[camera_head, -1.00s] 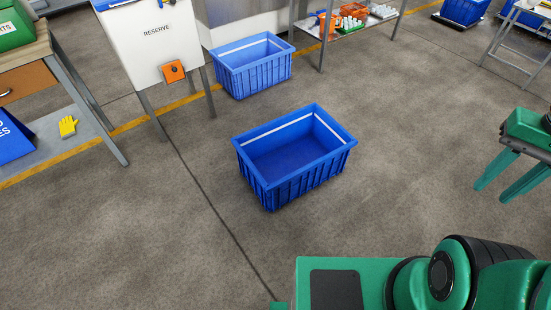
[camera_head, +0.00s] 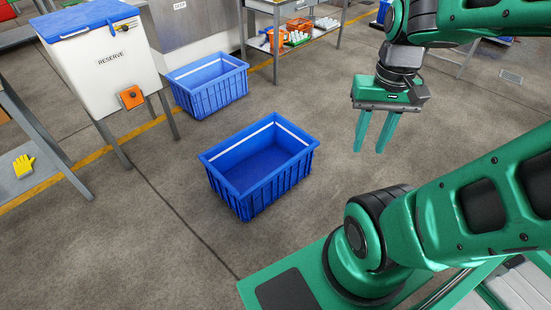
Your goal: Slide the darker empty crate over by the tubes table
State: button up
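A darker blue empty crate (camera_head: 238,192) stands upright on the floor in the middle of the head view. A lighter blue crate (camera_head: 211,98) stands behind it to the left, apart from it; it also looks empty. My gripper (camera_head: 372,149) hangs in the air at the right, its two green fingers pointing down and apart with nothing between them. It is to the right of the darker crate and does not touch it. A table (camera_head: 325,29) with tubes and orange bins on its lower shelf is at the top, mostly cut off by the frame.
A white RESERVE bin (camera_head: 107,83) on legs, with a blue lid, stands at upper left. A grey bench shelf (camera_head: 34,178) with a yellow glove (camera_head: 23,165) is at the left edge. A yellow floor line (camera_head: 93,157) runs behind. Floor around the darker crate is clear.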

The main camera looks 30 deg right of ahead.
aim_at(250, 170)
jog(key=u, duration=0.1)
jog(key=i, duration=1)
jog(key=z, duration=0.1)
